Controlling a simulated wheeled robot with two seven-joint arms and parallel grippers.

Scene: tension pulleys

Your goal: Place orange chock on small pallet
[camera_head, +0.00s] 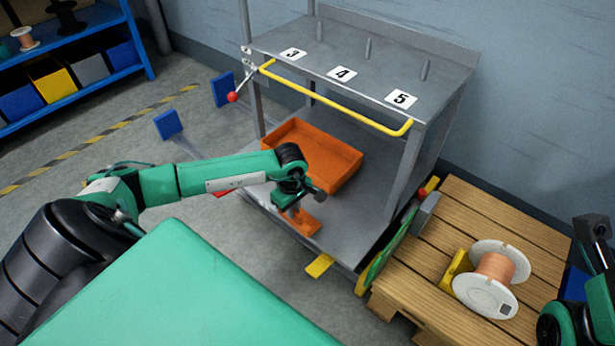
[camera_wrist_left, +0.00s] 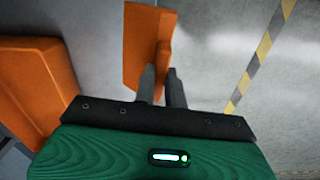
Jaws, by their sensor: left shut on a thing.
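The orange chock (camera_head: 306,222) is at the front of the cart's lower deck in the head view. My left gripper (camera_head: 295,209) reaches down and is shut on it. In the left wrist view, the chock (camera_wrist_left: 143,45) is at the tips of the left fingers (camera_wrist_left: 160,80). I cannot tell whether the chock touches the deck. The wooden pallet (camera_head: 507,222) stands right of the cart. A white spool (camera_head: 487,285) with copper-coloured winding is on it, beside a yellow chock (camera_head: 457,270). Part of my right arm shows at the right edge, but its gripper does not.
The grey cart's lower deck (camera_head: 350,228) holds an orange tray (camera_head: 340,180), also in the left wrist view (camera_wrist_left: 30,80). A yellow rail (camera_head: 335,104) and a cart post stand above and between deck and pallet. The pallet's back boards are bare.

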